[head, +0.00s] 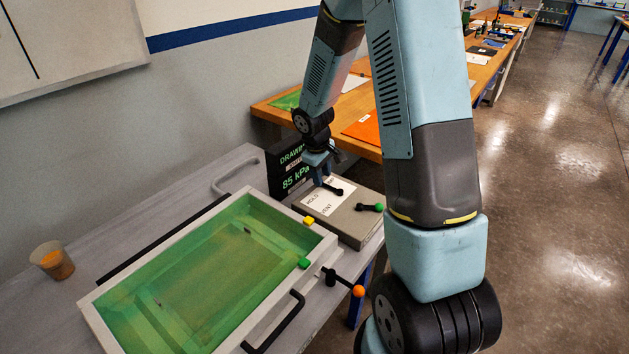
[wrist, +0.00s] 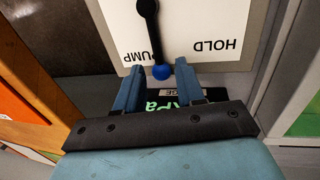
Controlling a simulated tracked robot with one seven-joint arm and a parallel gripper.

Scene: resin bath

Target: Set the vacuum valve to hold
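The vacuum valve is a black lever (wrist: 148,20) with a blue knob (wrist: 161,72), set on a white label plate (wrist: 190,25). The label reads PUMP and HOLD in the wrist view, upside down. The lever points at PUMP, with HOLD off to the right. In the head view the label (head: 322,198) lies on a grey box (head: 355,228) and also reads VENT. My gripper (wrist: 160,68) is open, with one finger on each side of the blue knob and gaps showing. In the head view my gripper (head: 321,178) is over the box, partly covering the lever.
A dark display (head: 290,172) behind the box reads 85 kPa. A cup (head: 52,261) stands at left.

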